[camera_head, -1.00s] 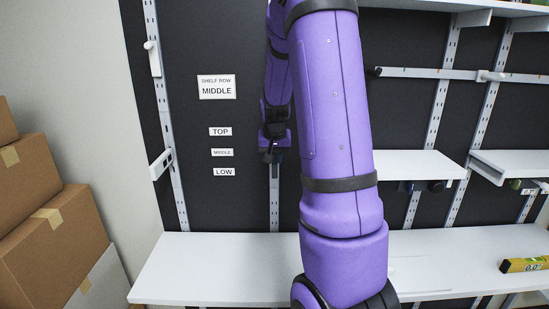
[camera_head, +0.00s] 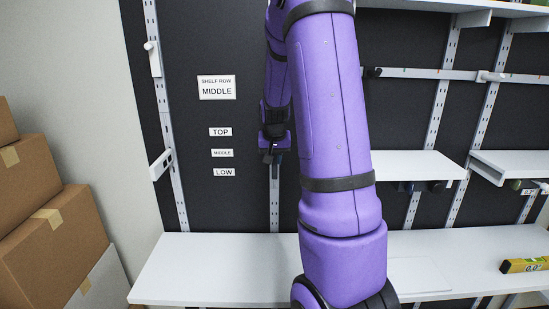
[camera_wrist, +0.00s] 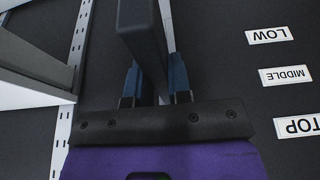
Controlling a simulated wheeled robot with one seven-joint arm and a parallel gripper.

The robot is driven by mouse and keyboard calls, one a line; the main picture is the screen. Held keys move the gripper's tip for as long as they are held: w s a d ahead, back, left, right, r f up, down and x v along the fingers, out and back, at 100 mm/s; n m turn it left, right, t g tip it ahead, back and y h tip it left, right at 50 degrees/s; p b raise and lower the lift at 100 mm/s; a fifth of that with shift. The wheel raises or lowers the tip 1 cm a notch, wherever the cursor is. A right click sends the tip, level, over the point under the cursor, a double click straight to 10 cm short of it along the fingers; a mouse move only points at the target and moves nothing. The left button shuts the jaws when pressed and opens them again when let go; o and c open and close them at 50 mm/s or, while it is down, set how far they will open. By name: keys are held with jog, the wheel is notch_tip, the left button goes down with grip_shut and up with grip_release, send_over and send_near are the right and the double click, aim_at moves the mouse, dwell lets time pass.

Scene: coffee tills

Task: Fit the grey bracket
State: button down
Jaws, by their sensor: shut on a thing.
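My gripper (camera_head: 272,157) is in front of the dark back panel, by a slotted upright (camera_head: 274,205) right of the row labels. In the wrist view its blue fingers (camera_wrist: 156,82) are shut on the grey bracket (camera_wrist: 140,30), a dark grey bar running away from me. The upright (camera_wrist: 167,22) shows just behind and right of the bar there. I cannot tell whether the bracket touches it. In the head view my gripper and arm hide most of the bracket. A sign (camera_head: 217,87) reads "SHELF ROW MIDDLE"; labels TOP (camera_head: 220,132), MIDDLE (camera_head: 222,153) and LOW (camera_head: 224,172) sit below it.
The left upright (camera_head: 178,195) carries a light bracket (camera_head: 161,164) near MIDDLE and LOW height. A white lower shelf (camera_head: 210,270) spans below; white shelves (camera_head: 420,165) are at right. A yellow level (camera_head: 525,265) lies at far right. Cardboard boxes (camera_head: 60,240) stand at left.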

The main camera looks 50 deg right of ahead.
jog(key=shift+f, duration=0.3)
jog(key=c, duration=1)
grip_release()
jog(key=shift+o, duration=0.2)
jog(key=v, duration=1)
jog(key=shift+a+r, duration=0.1)
jog(key=shift+r, duration=0.25)
